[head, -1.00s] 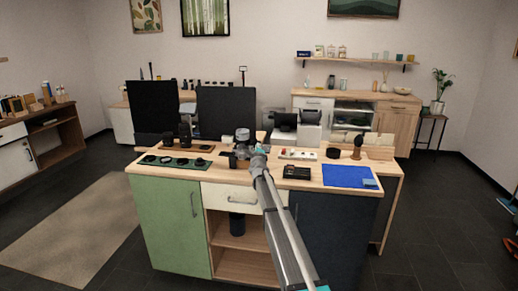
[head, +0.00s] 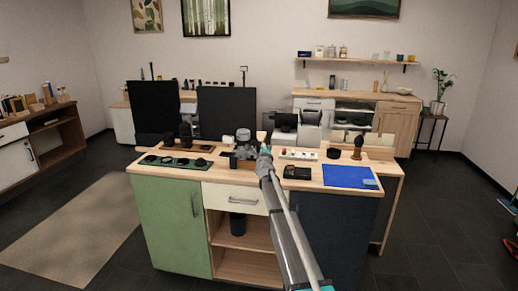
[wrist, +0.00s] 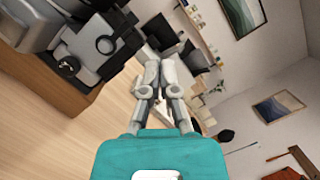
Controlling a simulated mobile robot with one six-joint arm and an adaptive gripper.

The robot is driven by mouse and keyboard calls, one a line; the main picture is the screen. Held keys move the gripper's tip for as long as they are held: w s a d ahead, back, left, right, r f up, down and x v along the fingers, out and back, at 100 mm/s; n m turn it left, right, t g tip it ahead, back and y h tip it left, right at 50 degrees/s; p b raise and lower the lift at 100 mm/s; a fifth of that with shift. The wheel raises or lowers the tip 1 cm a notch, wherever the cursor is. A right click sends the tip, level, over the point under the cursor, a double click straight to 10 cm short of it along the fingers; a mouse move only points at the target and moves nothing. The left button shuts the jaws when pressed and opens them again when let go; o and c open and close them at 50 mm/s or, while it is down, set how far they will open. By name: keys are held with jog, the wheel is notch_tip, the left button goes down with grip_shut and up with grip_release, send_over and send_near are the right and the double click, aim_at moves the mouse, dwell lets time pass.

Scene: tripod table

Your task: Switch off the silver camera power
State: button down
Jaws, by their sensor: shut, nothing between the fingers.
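The silver and black camera (head: 243,150) stands on the counter, just left of my gripper in the head view. In the wrist view the camera (wrist: 98,42) fills the upper left, tilted in the picture, on a wooden block (wrist: 45,85). Round dials or knobs show on its near face, but I cannot tell which is the power switch or how it is set. My gripper (wrist: 158,68) is shut and empty, with its fingertips right of the camera and apparently apart from it. In the head view my gripper (head: 264,157) is small and partly hidden by my arm.
The counter (head: 222,176) also bears a green mat (head: 178,162) with dark round items at left. A white panel (head: 299,155), a black box (head: 297,172) and a blue mat (head: 348,177) lie at right. Two dark screens (head: 227,113) stand behind.

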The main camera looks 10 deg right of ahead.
jog(key=s, duration=1)
jog(key=shift+s+d, duration=0.2)
jog(key=shift+d, duration=0.15)
jog(key=s+a+f+n+g+y, duration=0.25)
jog(key=s+f+n+g, duration=0.25)
jog(key=s+f+n, duration=0.45)
jog(key=s+a+f+n+g+y, duration=0.25)
jog(key=s+f+n+g, duration=0.35)
jog(key=s, duration=0.7)
jog(key=s+d+f+n+g+h, duration=0.1)
jog(key=s+f+n+g, duration=0.15)
jog(key=s, duration=0.55)
jog(key=s+f+n+g+h, duration=0.15)
jog(key=s+n, duration=0.25)
jog(key=s, duration=0.4)
jog(key=s+d+f+n+g, duration=0.1)
jog(key=s+d+n+g, duration=0.25)
jog(key=s, duration=0.95)
notch_tip(320, 180, up, 14)
jog(key=a+p, duration=0.1)
jog(key=p, duration=1.3)
jog(key=shift+w+f+g, duration=0.15)
jog(key=shift+w+g, duration=0.2)
jog(key=shift+g, duration=0.1)
